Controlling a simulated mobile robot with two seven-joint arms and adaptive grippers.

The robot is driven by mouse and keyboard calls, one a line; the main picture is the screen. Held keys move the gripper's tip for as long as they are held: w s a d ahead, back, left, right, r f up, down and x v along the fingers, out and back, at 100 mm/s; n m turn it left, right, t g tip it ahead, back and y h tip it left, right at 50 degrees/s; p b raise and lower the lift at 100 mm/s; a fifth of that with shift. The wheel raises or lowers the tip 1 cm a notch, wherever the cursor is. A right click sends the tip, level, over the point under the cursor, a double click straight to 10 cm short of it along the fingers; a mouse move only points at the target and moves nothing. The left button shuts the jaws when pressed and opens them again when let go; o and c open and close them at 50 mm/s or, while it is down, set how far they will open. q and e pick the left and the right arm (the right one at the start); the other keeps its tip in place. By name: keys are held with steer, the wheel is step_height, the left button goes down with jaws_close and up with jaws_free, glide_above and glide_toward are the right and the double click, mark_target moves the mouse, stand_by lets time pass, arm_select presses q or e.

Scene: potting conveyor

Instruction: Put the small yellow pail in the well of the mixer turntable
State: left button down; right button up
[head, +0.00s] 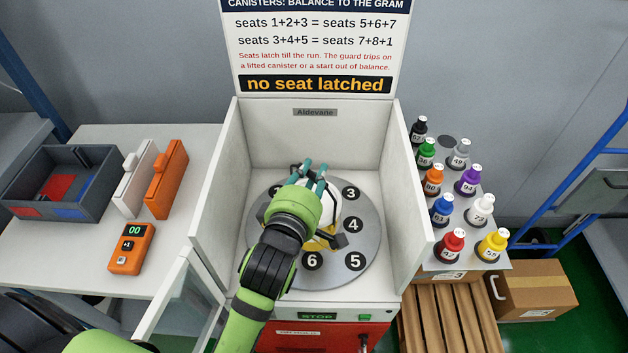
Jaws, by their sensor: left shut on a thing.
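My left gripper (318,203) reaches down into the open mixer box and is over the middle of the grey mixer turntable (368,243). It is shut on the small yellow pail (314,244), of which only yellow parts show beside and below the gripper. The wrist and fingers hide most of the pail and the well at the turntable's middle. I cannot tell whether the pail rests in the well or is held above it. Numbered black seats ring the turntable; 3, 4, 5 and 6 show clearly. My right gripper is not in view.
White walls (410,200) enclose the turntable on the sides and back; a glass door (178,305) stands open at front left. A rack of coloured bottles (483,210) stands at right. A grey bin (60,185) and an orange meter (130,248) are on the left table.

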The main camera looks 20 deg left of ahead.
arm_select(q)
steer(key=w+a+f, duration=0.2)
steer(key=w+f, duration=0.6)
steer(key=shift+w+a+f+p, duration=0.15)
steer(key=shift+f+p, duration=0.15)
steer(key=shift+p, duration=0.15)
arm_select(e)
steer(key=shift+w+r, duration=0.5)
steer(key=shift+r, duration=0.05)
arm_select(q)
steer(key=shift+f, duration=0.15)
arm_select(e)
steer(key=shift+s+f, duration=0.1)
arm_select(q)
steer(key=c, duration=1.3)
jaws_free()
steer(key=shift+f, duration=0.25)
steer(key=shift+c, duration=0.2)
steer(key=shift+o, duration=1.2)
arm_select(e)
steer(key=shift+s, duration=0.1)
arm_select(q)
steer(key=shift+r, duration=0.1)
